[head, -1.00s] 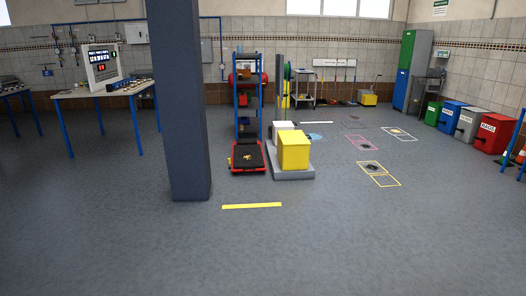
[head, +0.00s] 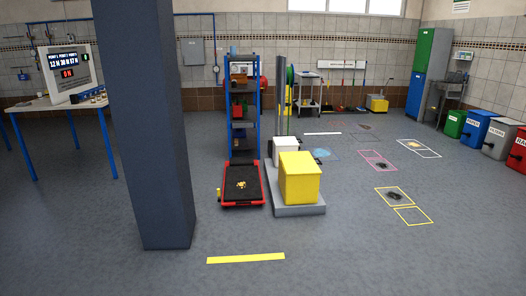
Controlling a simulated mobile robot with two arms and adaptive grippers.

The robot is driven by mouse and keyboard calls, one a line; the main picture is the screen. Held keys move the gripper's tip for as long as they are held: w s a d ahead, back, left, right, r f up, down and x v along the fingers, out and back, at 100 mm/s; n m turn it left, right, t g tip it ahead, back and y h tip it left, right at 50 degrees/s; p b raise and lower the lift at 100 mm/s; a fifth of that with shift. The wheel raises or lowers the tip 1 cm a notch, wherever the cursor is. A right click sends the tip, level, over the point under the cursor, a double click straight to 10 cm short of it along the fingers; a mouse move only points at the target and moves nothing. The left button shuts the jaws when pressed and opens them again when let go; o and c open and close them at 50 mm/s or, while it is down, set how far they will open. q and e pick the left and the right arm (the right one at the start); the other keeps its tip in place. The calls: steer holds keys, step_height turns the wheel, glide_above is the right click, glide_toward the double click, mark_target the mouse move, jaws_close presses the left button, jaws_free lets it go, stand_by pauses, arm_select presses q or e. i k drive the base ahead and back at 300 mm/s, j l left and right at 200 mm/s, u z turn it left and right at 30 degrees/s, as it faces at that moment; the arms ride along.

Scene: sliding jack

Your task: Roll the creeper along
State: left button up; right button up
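The creeper (head: 242,185) is a low black board with a red frame, lying on the floor near the middle of the head view. A small yellowish thing lies on its top, too small to make out. It sits in front of a blue shelf rack (head: 244,120) and to the left of a grey platform with a yellow box. A yellow strip (head: 246,258) is marked on the floor nearer to me. Neither of my grippers shows in the head view.
A thick dark blue pillar (head: 148,130) stands left of the creeper. The yellow box (head: 300,180) rests on the grey platform (head: 297,211). Yellow floor outlines (head: 412,215) lie to the right. Coloured bins (head: 478,128) line the right side. The near floor is open.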

mark_target(242, 183)
steer(key=i, duration=3.6)
steer(key=i+l+u, duration=0.15)
steer(key=i, duration=1)
steer(key=i+u, duration=0.15)
steer(key=i, duration=0.25)
